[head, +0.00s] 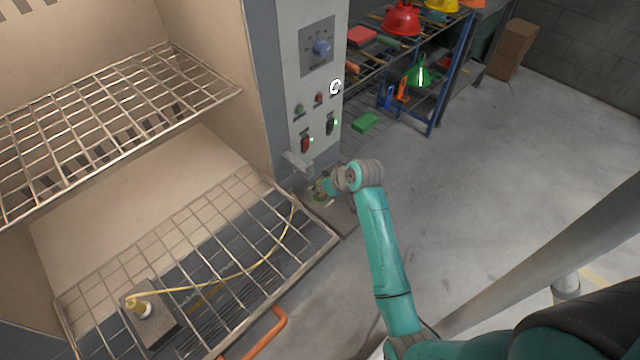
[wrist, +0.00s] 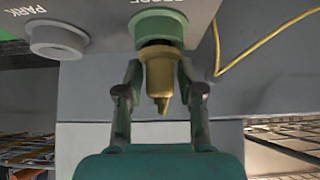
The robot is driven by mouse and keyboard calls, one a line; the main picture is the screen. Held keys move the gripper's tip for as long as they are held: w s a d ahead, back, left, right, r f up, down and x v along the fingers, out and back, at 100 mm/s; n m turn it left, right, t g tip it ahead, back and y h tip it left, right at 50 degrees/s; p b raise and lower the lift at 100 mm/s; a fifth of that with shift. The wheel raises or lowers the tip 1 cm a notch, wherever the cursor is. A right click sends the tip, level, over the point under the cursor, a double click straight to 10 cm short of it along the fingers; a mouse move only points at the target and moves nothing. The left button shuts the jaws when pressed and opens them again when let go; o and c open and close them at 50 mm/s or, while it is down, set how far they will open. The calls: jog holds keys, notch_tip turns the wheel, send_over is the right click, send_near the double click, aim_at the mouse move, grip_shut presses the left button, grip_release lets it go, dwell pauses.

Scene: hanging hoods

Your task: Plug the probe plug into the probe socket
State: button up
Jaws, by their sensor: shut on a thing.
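In the wrist view my gripper (wrist: 160,88) is shut on the brass-yellow probe plug (wrist: 158,75), one finger on each side. The probe socket (wrist: 158,27) is a green ring under a grey housing with lettering that reads as PROBE. The plug is lined up under the ring, with a dark band between them; I cannot tell whether its end is inside. In the head view my gripper (head: 322,188) is small, low beside the control panel, and hides most of the plug and socket. A yellow cable (head: 258,262) crosses the lower rack; it also shows in the wrist view (wrist: 255,42).
A grey PARK socket (wrist: 60,38) sits left of the green one. The control panel (head: 312,80) has a blue knob and switches. The lower wire rack (head: 330,238) holds a box with a yellow-white fitting (head: 140,308). A shelf of helmets and tools stands behind; the floor at right is open.

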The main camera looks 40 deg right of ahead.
jog(key=shift+f, duration=0.15)
jog(key=o, duration=1.2)
jog(key=v, duration=1.2)
jog(key=shift+s, duration=0.1)
